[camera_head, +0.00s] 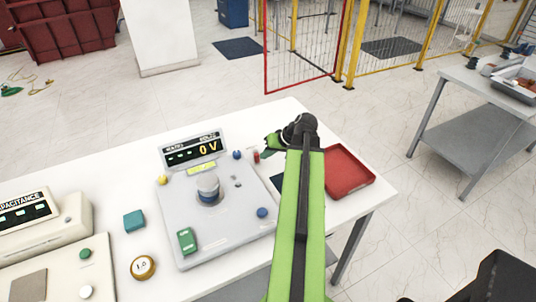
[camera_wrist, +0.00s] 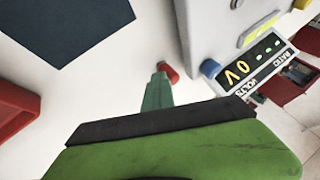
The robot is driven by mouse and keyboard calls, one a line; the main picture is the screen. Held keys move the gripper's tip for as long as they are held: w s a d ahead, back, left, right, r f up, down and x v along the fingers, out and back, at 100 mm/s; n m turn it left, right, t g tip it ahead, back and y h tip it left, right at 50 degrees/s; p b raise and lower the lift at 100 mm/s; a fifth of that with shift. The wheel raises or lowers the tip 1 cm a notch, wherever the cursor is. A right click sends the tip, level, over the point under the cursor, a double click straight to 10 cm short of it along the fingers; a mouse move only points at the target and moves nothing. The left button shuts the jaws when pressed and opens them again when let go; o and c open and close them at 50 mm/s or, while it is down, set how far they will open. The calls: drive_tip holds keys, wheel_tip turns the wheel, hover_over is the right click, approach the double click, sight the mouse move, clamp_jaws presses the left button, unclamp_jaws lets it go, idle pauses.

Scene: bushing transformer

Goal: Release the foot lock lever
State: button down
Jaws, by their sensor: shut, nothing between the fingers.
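I cannot make out a foot lock lever in either view. My gripper (camera_head: 268,147) is shut and empty at the end of my green arm, above the back right of the white table (camera_head: 290,118). It also shows in the wrist view (camera_wrist: 160,72). A small red piece (camera_head: 257,156) is close to its tip, right of the grey test unit (camera_head: 175,222). In the wrist view the red piece (camera_wrist: 171,74) shows just beyond the fingertips, partly hidden by them. I cannot tell whether they touch. The unit's display (camera_head: 205,149) reads 0 V.
A red tray (camera_head: 348,172) lies on the table right of my arm. A dark flat pad (camera_wrist: 67,30) lies between tray and unit. A green block (camera_head: 134,220) and a round gold item (camera_head: 143,267) lie left of the unit. A fence (camera_head: 305,45) stands behind.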

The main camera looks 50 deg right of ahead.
drive_tip(key=shift+a, duration=0.25)
drive_tip(key=shift+s+d, duration=1.4)
drive_tip(key=shift+s, duration=0.05)
drive_tip(key=a+p+v, duration=0.1)
drive_tip(key=p+v, duration=0.7)
drive_tip(key=v, duration=0.2)
drive_tip(key=shift+s, duration=0.15)
drive_tip(key=shift+s, duration=0.15)
